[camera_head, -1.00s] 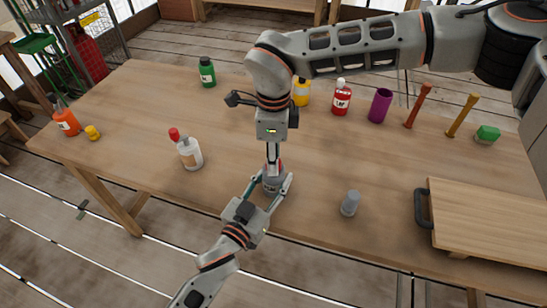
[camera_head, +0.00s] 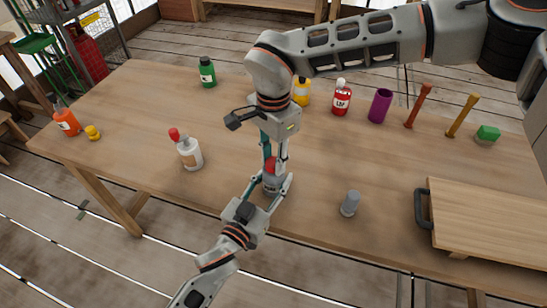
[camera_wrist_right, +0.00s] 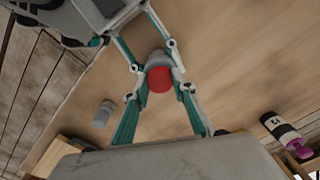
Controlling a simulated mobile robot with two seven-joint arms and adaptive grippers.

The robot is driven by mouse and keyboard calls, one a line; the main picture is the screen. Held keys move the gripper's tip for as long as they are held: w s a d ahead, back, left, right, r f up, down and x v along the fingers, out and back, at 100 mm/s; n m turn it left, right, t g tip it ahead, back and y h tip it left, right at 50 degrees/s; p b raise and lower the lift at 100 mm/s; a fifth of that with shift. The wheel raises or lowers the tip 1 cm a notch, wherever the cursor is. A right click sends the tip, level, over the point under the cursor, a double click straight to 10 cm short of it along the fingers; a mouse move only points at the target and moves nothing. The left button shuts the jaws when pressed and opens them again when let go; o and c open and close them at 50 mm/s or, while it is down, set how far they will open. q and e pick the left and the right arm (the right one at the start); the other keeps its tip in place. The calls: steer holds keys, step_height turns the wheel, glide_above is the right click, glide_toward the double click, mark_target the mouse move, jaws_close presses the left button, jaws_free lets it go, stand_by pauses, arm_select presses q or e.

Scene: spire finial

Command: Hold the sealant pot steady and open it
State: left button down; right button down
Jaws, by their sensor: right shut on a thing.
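The sealant pot (camera_head: 271,185) is a small grey pot with a red lid (camera_head: 270,164), upright near the table's front edge. My left gripper (camera_head: 272,184) reaches in from the front, its fingers closed on both sides of the pot's body. My right gripper (camera_head: 271,160) points down from above and is shut on the red lid. In the right wrist view the red lid (camera_wrist_right: 159,79) sits between the right gripper's teal fingers (camera_wrist_right: 160,86). The left gripper's fingers (camera_wrist_right: 154,55) flank the grey body there, which the lid mostly hides.
A white bottle with a red cap (camera_head: 189,151) stands to the left. A grey cylinder (camera_head: 350,203) stands to the right, before a wooden board with a dark handle (camera_head: 490,222). A green bottle (camera_head: 207,72), red bottle (camera_head: 341,97) and purple cup (camera_head: 380,105) stand farther back.

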mark_target(274, 162)
steer(key=shift+r, duration=0.2)
steer(key=shift+r, duration=0.85)
steer(key=shift+r, duration=0.1)
steer(key=shift+r, duration=2)
arm_select(q)
steer(key=c, duration=1.2)
jaws_free()
steer(key=shift+c, duration=0.2)
